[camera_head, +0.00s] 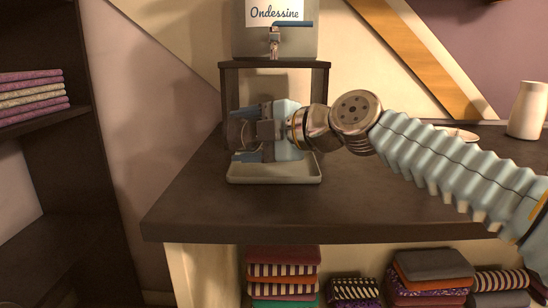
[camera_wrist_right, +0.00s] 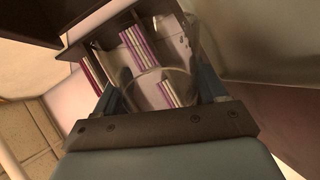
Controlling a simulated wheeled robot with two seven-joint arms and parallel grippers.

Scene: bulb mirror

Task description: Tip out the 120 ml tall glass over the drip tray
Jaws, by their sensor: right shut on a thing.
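My right gripper (camera_head: 243,134) comes in from the right and is shut on the tall glass (camera_head: 236,130), over the drip tray (camera_head: 275,181). In the head view the glass is see-through and mostly blends with the dark stand behind. The right wrist view shows the clear glass (camera_wrist_right: 160,78) between the two blue fingers, with its round edge and small dark marks on its wall. The glass appears tipped well over. I cannot tell whether liquid is in it. The drip tray is shallow, pale and rectangular. My left gripper is not in view.
A tank labelled "Ondessine" (camera_head: 245,45) with a blue-handled tap (camera_head: 275,42) stands on a dark stand (camera_head: 322,85) behind the tray. A white vase (camera_head: 528,110) stands at the far right. The dark counter (camera_head: 200,205) is clear left of the tray. Folded cloths (camera_head: 283,270) lie below.

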